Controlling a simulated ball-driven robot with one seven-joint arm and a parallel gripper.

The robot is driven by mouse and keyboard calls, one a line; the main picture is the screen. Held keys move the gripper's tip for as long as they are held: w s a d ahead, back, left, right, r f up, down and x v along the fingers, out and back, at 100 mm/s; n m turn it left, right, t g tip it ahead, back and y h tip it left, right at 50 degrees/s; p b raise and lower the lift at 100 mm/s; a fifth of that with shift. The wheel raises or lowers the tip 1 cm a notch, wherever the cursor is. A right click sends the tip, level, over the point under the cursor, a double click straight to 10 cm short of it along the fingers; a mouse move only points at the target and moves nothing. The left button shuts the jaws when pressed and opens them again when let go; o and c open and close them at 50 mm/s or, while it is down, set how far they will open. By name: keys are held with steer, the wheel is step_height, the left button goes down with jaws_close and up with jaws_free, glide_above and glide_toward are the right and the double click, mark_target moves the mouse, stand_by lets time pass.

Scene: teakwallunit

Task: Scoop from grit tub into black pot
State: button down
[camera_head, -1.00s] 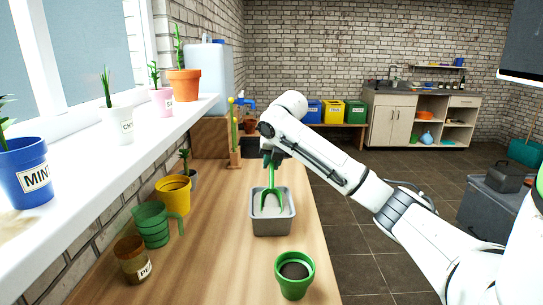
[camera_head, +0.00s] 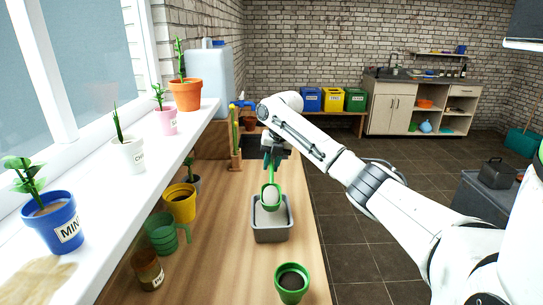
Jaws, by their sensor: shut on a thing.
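The grey grit tub (camera_head: 272,236) stands on the wooden bench with pale grit inside. My gripper (camera_head: 273,156) is shut on a green scoop (camera_head: 278,186), just above and behind the tub. The scoop hangs down, and its bowl shows a pale oval inside a green rim, over or in the tub. I cannot tell whether the bowl still touches the grit. No pot that is plainly black shows. A dark shape (camera_head: 281,143) behind my gripper is partly hidden, and I cannot tell what it is. A green pot (camera_head: 291,290) with dark filling stands in front of the tub.
Potted plants line the white sill (camera_head: 113,215). A cactus pot (camera_head: 235,160) stands behind the tub. The bench's right edge is close to the tub.

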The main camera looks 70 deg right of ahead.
steer(key=shift+w+d+r+y+p, duration=0.1)
steer(key=shift+d+y+p, duration=0.2)
steer(key=shift+y, duration=0.2)
steer(key=shift+d+f+g, duration=0.1)
steer(key=shift+f+g, duration=0.2)
steer(key=shift+w+d+y+b, duration=0.1)
steer(key=shift+y+b, duration=0.2)
steer(key=shift+b, duration=0.05)
